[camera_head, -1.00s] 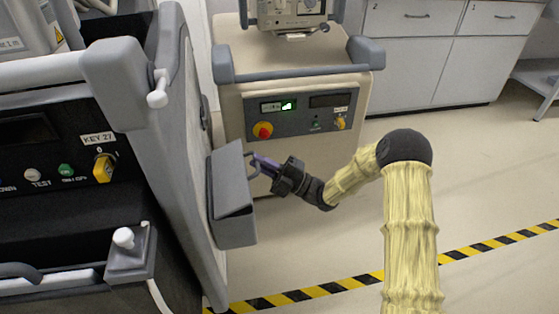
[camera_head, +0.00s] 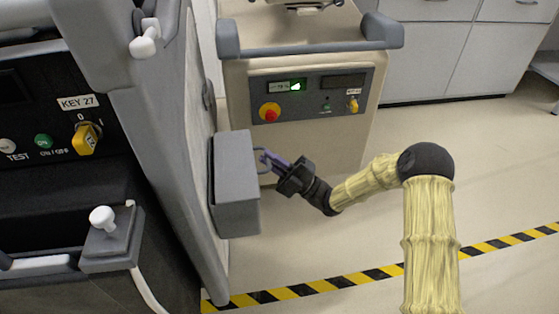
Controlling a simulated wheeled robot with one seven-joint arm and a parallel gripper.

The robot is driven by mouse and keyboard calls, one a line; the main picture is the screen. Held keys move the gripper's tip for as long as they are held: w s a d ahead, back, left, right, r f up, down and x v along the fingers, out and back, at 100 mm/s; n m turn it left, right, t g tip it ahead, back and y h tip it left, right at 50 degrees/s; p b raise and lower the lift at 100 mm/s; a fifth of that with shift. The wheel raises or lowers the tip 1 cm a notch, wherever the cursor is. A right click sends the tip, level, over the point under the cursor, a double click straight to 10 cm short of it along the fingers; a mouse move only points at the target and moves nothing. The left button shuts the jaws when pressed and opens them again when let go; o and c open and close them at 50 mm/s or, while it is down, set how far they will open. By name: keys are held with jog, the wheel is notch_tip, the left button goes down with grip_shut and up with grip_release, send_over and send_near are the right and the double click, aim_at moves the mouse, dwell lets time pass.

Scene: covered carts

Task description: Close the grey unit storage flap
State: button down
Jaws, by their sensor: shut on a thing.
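The grey storage box (camera_head: 236,215) is fixed to the side panel of the large grey unit (camera_head: 170,130) at the left. Its flap (camera_head: 233,165) lies nearly flush over the box; I cannot tell whether any gap remains. A thin loop handle (camera_head: 261,168) sticks out from the flap's right side. My gripper (camera_head: 266,158) is at this handle, its purple fingers shut on it. The exact contact is small and partly hidden by the fingers.
A beige cart (camera_head: 300,130) with a control panel and grey bumpers stands just behind my gripper. Grey cabinets (camera_head: 440,50) line the back wall. The floor (camera_head: 350,240) to the right is clear, crossed by yellow-black tape (camera_head: 375,273).

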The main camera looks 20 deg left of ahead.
jog(key=shift+s+a+f, duration=0.35)
jog(key=shift+s+f, duration=0.15)
jog(key=shift+f, duration=0.05)
jog(key=c, duration=1.5)
grip_release()
jog(key=shift+f, duration=0.1)
jog(key=shift+w, duration=0.1)
